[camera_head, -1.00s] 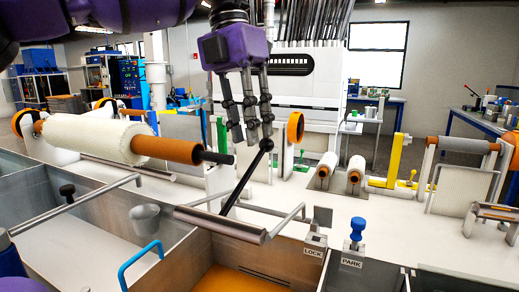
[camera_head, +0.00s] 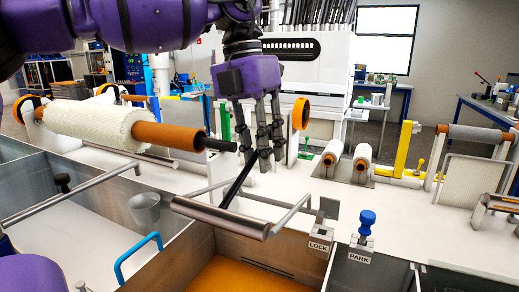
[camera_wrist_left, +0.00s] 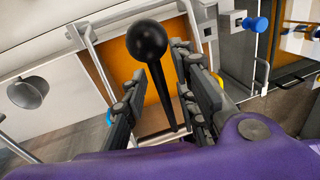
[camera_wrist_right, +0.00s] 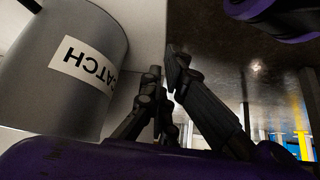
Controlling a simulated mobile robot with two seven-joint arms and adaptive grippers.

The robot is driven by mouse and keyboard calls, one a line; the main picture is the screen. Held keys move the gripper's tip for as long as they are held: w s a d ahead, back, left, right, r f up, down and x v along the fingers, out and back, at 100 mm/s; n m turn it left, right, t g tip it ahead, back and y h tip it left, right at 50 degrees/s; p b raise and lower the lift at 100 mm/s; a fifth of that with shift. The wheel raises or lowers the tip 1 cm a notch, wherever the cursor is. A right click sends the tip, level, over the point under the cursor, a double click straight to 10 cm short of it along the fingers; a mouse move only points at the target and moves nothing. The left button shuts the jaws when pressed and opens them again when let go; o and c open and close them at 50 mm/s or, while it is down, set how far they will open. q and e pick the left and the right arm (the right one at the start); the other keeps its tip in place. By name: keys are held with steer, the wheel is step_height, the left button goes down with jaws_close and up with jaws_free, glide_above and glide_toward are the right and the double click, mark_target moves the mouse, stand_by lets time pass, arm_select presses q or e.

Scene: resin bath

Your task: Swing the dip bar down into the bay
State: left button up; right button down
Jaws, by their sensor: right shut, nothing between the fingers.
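The dip bar (camera_head: 222,215) is a steel roller on a tubular frame, raised above a bay with an orange floor (camera_head: 240,277). A black lever (camera_head: 238,184) rises from it at a slant. Its black ball knob (camera_wrist_left: 148,40) shows in the left wrist view, but my fingers mostly hide it in the head view. My left gripper (camera_head: 263,158) is open, fingers pointing down around the lever's top; its fingers (camera_wrist_left: 160,68) stand either side of the lever. Contact cannot be told. My right gripper (camera_wrist_right: 163,62) is shut and empty beside a grey bin labelled CATCH (camera_wrist_right: 75,70).
A LOCK block (camera_head: 319,240) and a blue-knobbed PARK post (camera_head: 366,228) stand right of the bay. A white roll on an orange core (camera_head: 90,125) sits left of my left gripper. A blue handle (camera_head: 138,255) is at the bay's left. White deck lies behind.

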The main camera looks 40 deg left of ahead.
arm_select(q)
jaws_close()
arm_select(e)
steer(key=shift+w+a+r, duration=0.1)
steer(key=shift+w+r, duration=0.05)
steer(key=shift+w, duration=0.35)
steer(key=shift+s, duration=0.3)
